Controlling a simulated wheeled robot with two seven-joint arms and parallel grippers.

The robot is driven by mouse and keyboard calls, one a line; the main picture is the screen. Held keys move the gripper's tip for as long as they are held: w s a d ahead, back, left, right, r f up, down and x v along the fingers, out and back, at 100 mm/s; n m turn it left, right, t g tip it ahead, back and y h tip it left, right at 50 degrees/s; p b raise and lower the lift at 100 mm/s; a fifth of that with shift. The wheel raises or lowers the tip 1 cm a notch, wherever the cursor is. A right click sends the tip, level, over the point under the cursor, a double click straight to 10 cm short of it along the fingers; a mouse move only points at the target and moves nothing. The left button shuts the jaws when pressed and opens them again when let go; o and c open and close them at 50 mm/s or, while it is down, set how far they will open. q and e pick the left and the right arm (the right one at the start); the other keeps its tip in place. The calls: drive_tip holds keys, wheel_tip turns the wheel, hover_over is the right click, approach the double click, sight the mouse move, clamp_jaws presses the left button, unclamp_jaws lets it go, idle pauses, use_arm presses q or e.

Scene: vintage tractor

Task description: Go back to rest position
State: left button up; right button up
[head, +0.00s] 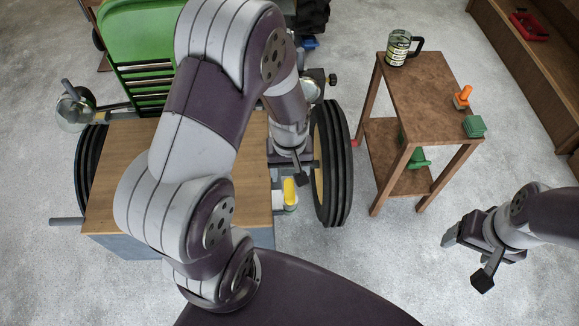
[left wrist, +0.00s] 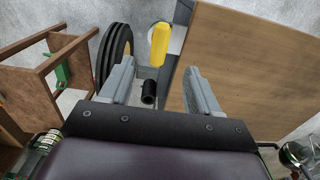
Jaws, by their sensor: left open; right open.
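My left gripper (head: 290,170) is above the tractor's front end, between the wooden board and the black front tyre. In the left wrist view its two grey fingers (left wrist: 157,70) are spread apart with nothing held between them. A yellow-topped object (head: 290,191) lies below and beyond it; in the left wrist view the yellow part (left wrist: 159,44) shows past the fingertips. My right gripper (head: 468,258) is open and empty over the bare floor at the lower right. My left arm hides part of the tractor and board.
The green tractor (head: 137,35) with its wooden board (head: 112,160) and tyre (head: 332,160) stands at left. A brown side table (head: 425,85) holds a mug (head: 398,48), an orange-handled item (head: 462,97) and a green block (head: 474,126). A wooden shelf (head: 520,60) is at far right. Floor between is clear.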

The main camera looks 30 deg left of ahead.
use_arm(q)
drive_tip(key=shift+r, duration=1.15)
drive_tip(key=s+r+m+b, duration=0.1)
drive_tip(key=m, duration=0.1)
drive_tip(key=s+d+r+m+t+b, duration=0.1)
drive_tip(key=m, duration=0.1)
drive_tip(key=s+d+r+m+b, duration=0.1)
drive_tip(key=s+r+m, duration=0.1)
drive_tip(key=shift+d+m, duration=0.15)
drive_tip(key=shift+m, duration=0.15)
idle(0.6)
